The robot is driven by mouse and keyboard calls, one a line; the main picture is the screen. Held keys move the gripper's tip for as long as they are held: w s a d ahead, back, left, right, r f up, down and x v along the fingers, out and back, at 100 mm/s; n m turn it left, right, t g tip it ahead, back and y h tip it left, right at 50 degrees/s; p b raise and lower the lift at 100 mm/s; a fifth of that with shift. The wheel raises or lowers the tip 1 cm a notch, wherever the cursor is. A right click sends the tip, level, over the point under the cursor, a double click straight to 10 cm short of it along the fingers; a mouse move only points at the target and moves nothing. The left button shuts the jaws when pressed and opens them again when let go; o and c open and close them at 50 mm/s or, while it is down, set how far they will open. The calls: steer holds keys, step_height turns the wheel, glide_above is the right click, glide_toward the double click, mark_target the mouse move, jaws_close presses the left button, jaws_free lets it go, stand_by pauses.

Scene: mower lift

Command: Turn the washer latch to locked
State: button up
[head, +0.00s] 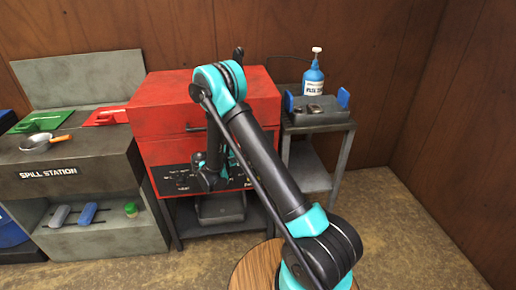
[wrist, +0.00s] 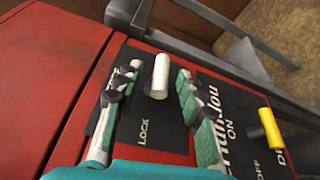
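A white latch handle (wrist: 160,76) stands on a black panel (wrist: 143,128) marked LOCK, set in the red washer front. My gripper (wrist: 157,80) is open, with one finger on each side of the white handle. A gap shows between the handle and both fingers, so I see no grip. Other lettering by the handle is partly hidden by the left finger. In the head view the red washer cabinet (head: 160,115) stands at the middle, and my gripper (head: 210,180) is at its black front panel. My arm hides much of that panel, and the latch is not discernible there.
A yellow handle (wrist: 266,130) sits on the panel to the right, near ON and OFF markings. A grey spill station (head: 75,165) with a pan stands left. A side stand (head: 325,125) with a blue bottle (head: 313,80) stands right. The floor at right is clear.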

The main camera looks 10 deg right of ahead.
steer(key=v, duration=1)
steer(key=shift+d+r, duration=0.1)
steer(key=s+d+r+m+g+y, duration=0.15)
steer(key=s+d+y, duration=0.25)
steer(key=d, duration=0.4)
steer(key=s+d+r+g+y, duration=0.2)
steer(key=s+d+r+y, duration=0.15)
steer(key=d, duration=0.45)
steer(key=s+f+m+y, duration=0.1)
steer(key=s+y, duration=0.3)
steer(key=s, duration=0.5)
steer(key=s+f+m+t+y, duration=0.1)
steer(key=s+m+y, duration=0.3)
steer(key=s, duration=0.6)
steer(key=shift+s+a+f+y, duration=0.2)
steer(key=shift+a+f+y, duration=0.15)
steer(key=shift+f, duration=0.05)
